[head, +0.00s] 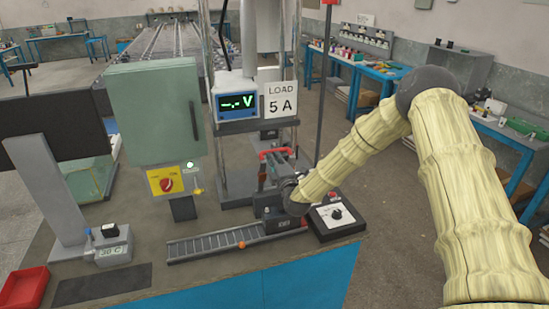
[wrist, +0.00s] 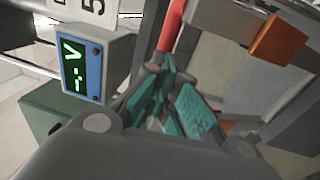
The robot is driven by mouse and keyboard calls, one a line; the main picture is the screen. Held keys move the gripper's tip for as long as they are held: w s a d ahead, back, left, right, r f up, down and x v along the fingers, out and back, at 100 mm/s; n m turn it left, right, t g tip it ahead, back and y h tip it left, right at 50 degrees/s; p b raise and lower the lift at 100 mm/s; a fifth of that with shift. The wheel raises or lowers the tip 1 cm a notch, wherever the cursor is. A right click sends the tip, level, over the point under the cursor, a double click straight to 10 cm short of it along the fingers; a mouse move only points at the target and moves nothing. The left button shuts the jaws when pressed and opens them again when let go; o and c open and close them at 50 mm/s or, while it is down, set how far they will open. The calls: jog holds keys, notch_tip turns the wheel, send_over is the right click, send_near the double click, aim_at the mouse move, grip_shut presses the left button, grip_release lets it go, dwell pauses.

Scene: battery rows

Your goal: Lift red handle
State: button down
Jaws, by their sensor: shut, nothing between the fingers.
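The red handle (head: 275,152) is a short red bar at the front of the test stand in the head view, partly crowded by my gripper. A red bar, which looks like the same handle, shows at the top of the wrist view (wrist: 172,25). My gripper (wrist: 175,98) is shut, with its teal finger pads close together and nothing held between them. In the wrist view the fingertips point toward the red bar's lower end; I cannot tell whether they touch it. In the head view my gripper (head: 278,170) is just below the handle, partly hidden by my wrist.
A voltage display (head: 236,102) and a "LOAD 5 A" sign (head: 281,100) stand above the handle. A green cabinet (head: 155,110) with a red switch (head: 166,184) is at left. A grey slotted rail (head: 215,242) and a knob box (head: 337,216) lie in front.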

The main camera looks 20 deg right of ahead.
dwell(0.3)
jog(key=shift+w+a+f+g+b, duration=0.35)
jog(key=shift+a+f+b, duration=0.15)
jog(key=shift+b, duration=0.7)
